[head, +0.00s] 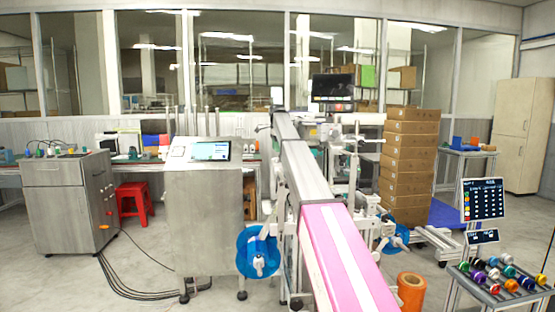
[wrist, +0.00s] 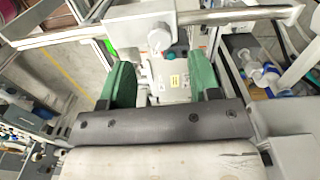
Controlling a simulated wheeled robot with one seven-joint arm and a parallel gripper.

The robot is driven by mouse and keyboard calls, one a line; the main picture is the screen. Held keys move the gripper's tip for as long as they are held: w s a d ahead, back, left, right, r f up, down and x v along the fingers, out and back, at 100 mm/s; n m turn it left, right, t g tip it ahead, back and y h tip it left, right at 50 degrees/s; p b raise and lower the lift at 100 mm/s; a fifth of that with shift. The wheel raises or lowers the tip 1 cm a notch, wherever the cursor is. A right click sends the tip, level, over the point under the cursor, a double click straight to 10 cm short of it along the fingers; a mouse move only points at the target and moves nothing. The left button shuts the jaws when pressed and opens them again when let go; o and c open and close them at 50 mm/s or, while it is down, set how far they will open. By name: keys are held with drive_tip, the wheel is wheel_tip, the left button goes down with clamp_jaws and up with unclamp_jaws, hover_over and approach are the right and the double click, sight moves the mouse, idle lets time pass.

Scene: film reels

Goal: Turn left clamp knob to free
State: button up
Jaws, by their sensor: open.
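In the head view, a blue film reel (head: 258,252) stands upright low at the left side of the long machine. A white clamp knob (head: 259,265) sits at its centre; its turn setting is too small to read. A second blue reel (head: 396,238) shows on the machine's right side, with a pale hub. In the wrist view, my gripper (wrist: 160,84) is open, its two green fingers apart with nothing held between them. Pale machine parts with a yellow label show beyond the gap. I cannot make out the left clamp knob in the wrist view.
The machine's pink belt (head: 345,262) runs toward me. A control cabinet (head: 205,220) stands left of the reel, with black cables on the floor. An orange roll (head: 411,291) and a knob-covered panel (head: 500,280) are at right. Stacked cartons (head: 408,160) stand behind.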

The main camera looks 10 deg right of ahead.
sight(277, 160)
wheel_tip(277, 160, down, 5)
drive_tip(key=shift+f, duration=0.2)
drive_tip(key=c, duration=0.9)
drive_tip(key=n, duration=0.5)
drive_tip(key=shift+n, duration=0.3)
drive_tip(key=n, duration=1.2)
drive_tip(key=shift+a+n, duration=0.1)
drive_tip(key=shift+n, duration=0.2)
drive_tip(key=n, duration=0.5)
drive_tip(key=shift+n, duration=0.3)
